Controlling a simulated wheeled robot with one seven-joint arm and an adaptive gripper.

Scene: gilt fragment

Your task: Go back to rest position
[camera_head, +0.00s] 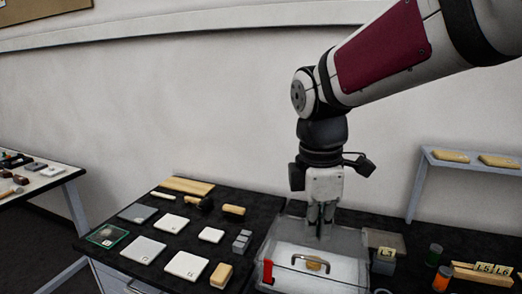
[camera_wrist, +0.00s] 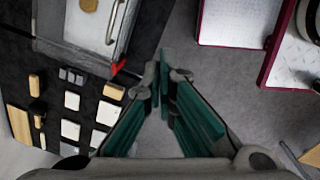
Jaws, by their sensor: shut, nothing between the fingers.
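My gripper (camera_head: 321,228) points down from my arm, in front of or above the back part of a clear-sided box in the head view. In the wrist view its green fingers meet at the tips (camera_wrist: 165,68), shut with nothing between them. The clear box (camera_head: 345,241) has a metal handle (camera_head: 310,262) on top and a red piece (camera_head: 267,271) at its left corner. A small golden piece (camera_head: 317,265) shows by the handle. The box also shows at the top left of the wrist view (camera_wrist: 72,53).
A dark table (camera_head: 125,258) left of the box holds several pale tiles (camera_head: 186,266), wooden blocks (camera_head: 234,210) and a green-edged tray (camera_head: 106,236). Right of the box are small cylinders (camera_head: 442,279) and labelled wood strips (camera_head: 482,276). A shelf (camera_head: 462,165) stands behind.

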